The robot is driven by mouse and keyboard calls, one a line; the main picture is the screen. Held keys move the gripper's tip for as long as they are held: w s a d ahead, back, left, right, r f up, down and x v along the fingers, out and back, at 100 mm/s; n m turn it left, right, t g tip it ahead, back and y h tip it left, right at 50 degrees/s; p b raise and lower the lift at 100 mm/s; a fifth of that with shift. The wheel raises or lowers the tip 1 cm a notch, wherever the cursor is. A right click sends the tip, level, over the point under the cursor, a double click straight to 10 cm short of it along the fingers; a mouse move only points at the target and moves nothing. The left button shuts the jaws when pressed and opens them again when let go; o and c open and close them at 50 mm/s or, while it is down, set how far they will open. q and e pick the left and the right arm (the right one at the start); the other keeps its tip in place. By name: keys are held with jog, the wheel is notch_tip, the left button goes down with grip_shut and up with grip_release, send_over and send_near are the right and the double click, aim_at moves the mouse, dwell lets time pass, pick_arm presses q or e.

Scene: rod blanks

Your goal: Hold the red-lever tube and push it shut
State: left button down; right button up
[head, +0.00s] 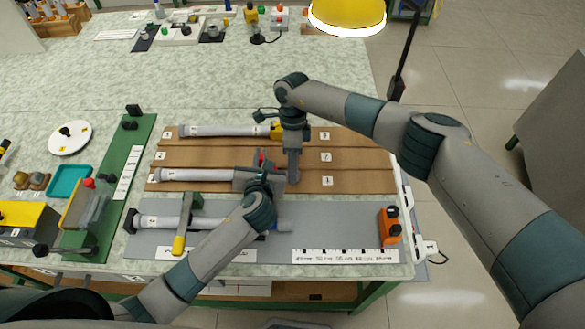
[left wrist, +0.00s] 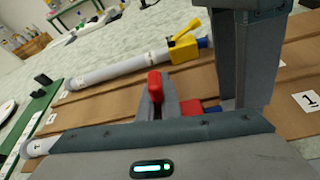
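The red-lever tube (head: 190,175) lies along the front lane of the brown board. Its red lever (left wrist: 155,85) stands up in the left wrist view, with a red part and a blue part to its right. My left gripper (head: 258,177) is over the tube's right part and looks shut on it; its palm hides much of the grip. My right gripper (head: 293,178) points down at the tube's right end, close to the blue part (left wrist: 228,104). Its fingers look shut together with nothing between them. I cannot tell whether it touches the end.
A yellow-lever tube (head: 225,131) lies in the back lane. Another tube (head: 165,222) lies on the grey mat (head: 340,225) in front, beneath my left arm, near a yellow bar. An orange block (head: 389,227) stands at the mat's right. The board's right part is clear.

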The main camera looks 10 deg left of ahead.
jog(key=v, duration=1.1)
jog(key=shift+r, duration=0.25)
dwell(0.6)
pick_arm(q)
jog(key=c, duration=1.9)
grip_release()
jog(key=shift+s, duration=0.1)
jog(key=v, duration=1.1)
jog(key=shift+s+r, duration=0.25)
jog(key=shift+s, duration=0.1)
jog(key=shift+d, duration=0.1)
